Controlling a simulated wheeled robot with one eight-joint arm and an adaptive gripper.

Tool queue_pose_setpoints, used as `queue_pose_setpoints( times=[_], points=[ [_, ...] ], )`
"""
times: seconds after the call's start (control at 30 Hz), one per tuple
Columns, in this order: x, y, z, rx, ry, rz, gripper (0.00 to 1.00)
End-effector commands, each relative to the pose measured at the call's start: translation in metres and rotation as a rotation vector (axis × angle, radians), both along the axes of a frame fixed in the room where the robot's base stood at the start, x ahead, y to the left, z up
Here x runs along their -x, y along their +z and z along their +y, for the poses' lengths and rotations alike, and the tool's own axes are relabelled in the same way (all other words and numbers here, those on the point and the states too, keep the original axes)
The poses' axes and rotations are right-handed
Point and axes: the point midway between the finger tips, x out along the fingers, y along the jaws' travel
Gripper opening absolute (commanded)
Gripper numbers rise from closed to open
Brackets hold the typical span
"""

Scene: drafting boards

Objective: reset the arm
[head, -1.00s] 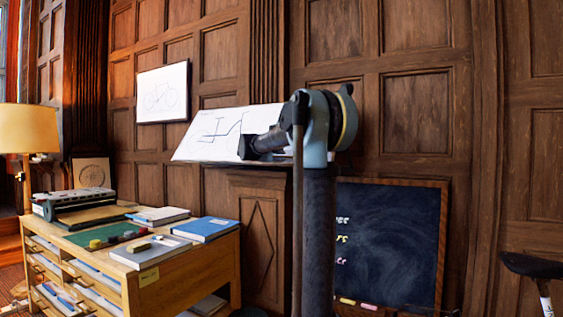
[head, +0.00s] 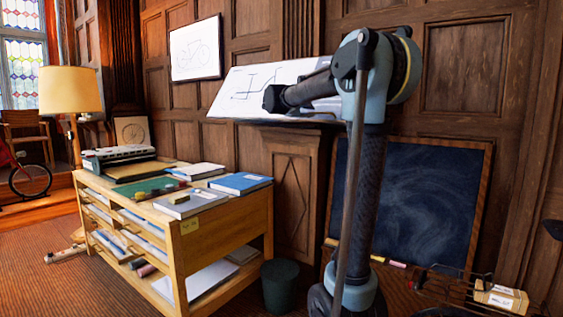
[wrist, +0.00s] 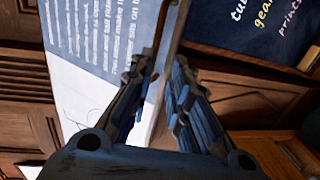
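My arm (head: 368,180) stands upright at the right of centre in the head view. Its upper link bends left in front of the tilted drafting board (head: 238,92), which bears a line drawing. I cannot make out my gripper's fingers in the head view. In the wrist view my gripper (wrist: 164,65) shows two dark fingers with a gap between them and nothing held. Beyond them are a panel with printed text (wrist: 90,30) and, at upper right, a chalkboard (wrist: 235,30) with coloured writing. The fingers' distance from these is unclear.
A wooden drawer cabinet (head: 233,228) with books and a typewriter-like machine (head: 120,155) stands left. A dark bin (head: 280,285) is beside it. The chalkboard (head: 425,205) leans behind my arm. A wire rack with a parcel (head: 500,298) is at lower right. Open floor lies at front left.

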Motion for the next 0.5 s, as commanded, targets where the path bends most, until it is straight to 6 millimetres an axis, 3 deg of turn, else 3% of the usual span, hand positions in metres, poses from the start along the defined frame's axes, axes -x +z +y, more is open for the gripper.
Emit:
queue_pose_setpoints(
  times=[0.17,0.5],
  points=[
    [0.036,-0.028,-0.021,-0.09,-0.045,0.026,0.17],
    [0.172,-0.147,-0.064,-0.442,-0.212,0.131,0.17]
  ],
)
